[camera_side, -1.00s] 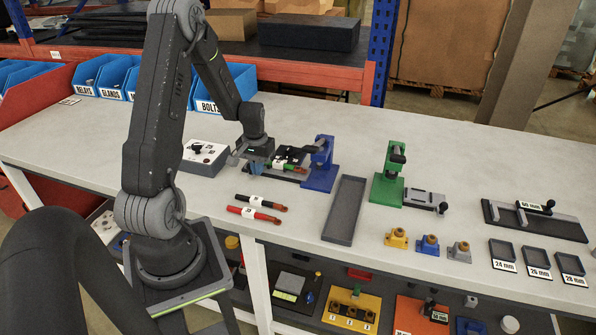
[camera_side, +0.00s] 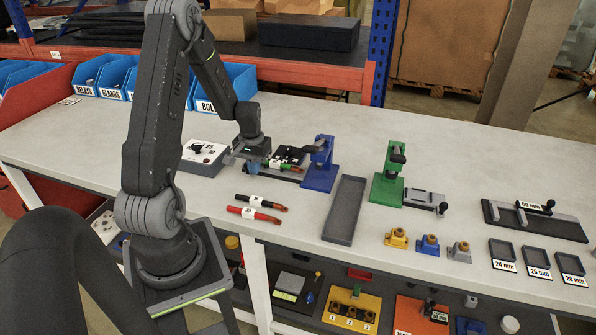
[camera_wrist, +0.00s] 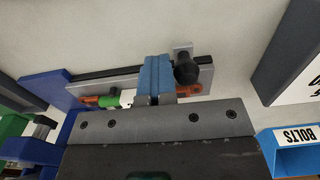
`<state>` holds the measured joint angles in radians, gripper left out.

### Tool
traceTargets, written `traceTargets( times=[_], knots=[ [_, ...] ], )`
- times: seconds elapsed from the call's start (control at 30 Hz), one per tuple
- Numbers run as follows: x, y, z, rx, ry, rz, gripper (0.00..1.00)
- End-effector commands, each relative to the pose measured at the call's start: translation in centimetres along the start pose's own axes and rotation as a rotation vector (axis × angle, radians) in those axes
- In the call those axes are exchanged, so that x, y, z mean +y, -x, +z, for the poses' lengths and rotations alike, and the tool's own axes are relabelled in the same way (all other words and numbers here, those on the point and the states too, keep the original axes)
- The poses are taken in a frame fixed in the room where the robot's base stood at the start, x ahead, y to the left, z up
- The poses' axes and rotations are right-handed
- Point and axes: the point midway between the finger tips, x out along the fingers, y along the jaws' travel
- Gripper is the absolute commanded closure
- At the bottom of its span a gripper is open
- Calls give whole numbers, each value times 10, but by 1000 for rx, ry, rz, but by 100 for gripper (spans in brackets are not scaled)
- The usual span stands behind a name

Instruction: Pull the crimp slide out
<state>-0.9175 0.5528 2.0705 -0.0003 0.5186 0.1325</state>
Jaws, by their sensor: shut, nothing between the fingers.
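The blue crimp press (camera_side: 319,170) stands mid-bench, with its grey crimp slide (camera_side: 290,179) reaching out to the left. The slide (camera_wrist: 190,82) crosses the wrist view, its black knob (camera_wrist: 186,70) at the right end. A cable with green and orange parts (camera_wrist: 105,101) lies along the slide, partly hidden by my gripper. My gripper (camera_side: 254,166) is low over the slide's left part. Its blue fingers (camera_wrist: 156,75) are shut, empty, just left of the knob, on the press side. I cannot tell whether they touch it.
A grey box (camera_side: 205,158) stands just left of my gripper. Black and red cables (camera_side: 262,201) lie in front. A long grey tray (camera_side: 345,209) and a green press (camera_side: 389,180) are to the right. Blue bins (camera_side: 232,80) stand behind.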

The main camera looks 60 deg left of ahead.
Motion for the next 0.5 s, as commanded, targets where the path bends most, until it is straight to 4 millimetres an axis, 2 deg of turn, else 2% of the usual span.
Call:
traceTargets(
  times=[0.5],
  knots=[
    [11,16,-1,3,-1,-1,100]
  ],
)
